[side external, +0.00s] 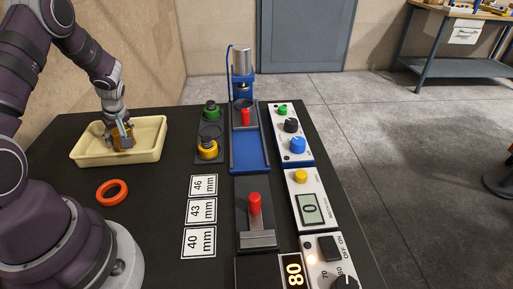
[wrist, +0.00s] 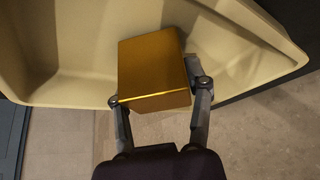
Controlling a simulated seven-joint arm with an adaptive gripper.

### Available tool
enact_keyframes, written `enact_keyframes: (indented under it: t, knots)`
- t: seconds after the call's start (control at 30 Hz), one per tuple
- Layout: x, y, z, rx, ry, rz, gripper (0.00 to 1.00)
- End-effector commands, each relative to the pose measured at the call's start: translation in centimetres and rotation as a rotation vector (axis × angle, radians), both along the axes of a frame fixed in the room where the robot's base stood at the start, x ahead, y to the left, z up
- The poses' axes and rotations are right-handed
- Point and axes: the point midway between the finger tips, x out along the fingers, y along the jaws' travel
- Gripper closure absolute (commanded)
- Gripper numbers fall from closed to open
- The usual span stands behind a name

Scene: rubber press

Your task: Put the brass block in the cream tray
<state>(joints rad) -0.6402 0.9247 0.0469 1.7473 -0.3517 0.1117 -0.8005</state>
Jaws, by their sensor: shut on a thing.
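The brass block (wrist: 153,70) is a golden cube held between the fingers of my gripper (wrist: 160,98) in the wrist view. In the side view the brass block (side external: 117,143) is partly hidden by my gripper (side external: 123,135), which is shut on it. The cream tray (side external: 150,153) stands at the left of the black table, and the block is inside its outline. In the wrist view the cream tray (wrist: 75,88) is behind the block. I cannot tell whether the block touches the tray floor.
An orange ring (side external: 112,192) lies in front of the tray. White size cards (side external: 201,212) lie mid-table. A blue press (side external: 243,130), green and yellow pieces on a plate (side external: 210,128), and control panels (side external: 291,138) stand to the right.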

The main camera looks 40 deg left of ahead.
Motion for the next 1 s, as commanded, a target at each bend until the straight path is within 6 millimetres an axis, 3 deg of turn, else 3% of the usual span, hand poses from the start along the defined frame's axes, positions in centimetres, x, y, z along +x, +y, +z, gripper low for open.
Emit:
enact_keyframes:
  t: [0.23, 0.27, 0.43, 0.77, 1.0]
  knots:
    - [0.0, 0.0, -0.3, 0.001, 0.000, -0.001, 0.91]
    - [0.0, 0.0, -0.2, 0.000, 0.000, -0.001, 0.46]
    - [0.0, 0.0, -0.2, 0.000, 0.000, -0.001, 0.24]
    - [0.0, 0.0, 0.0, 0.001, 0.000, -0.001, 0.24]
    - [0.1, -1.9, 3.5, 0.003, -0.004, -0.005, 0.24]
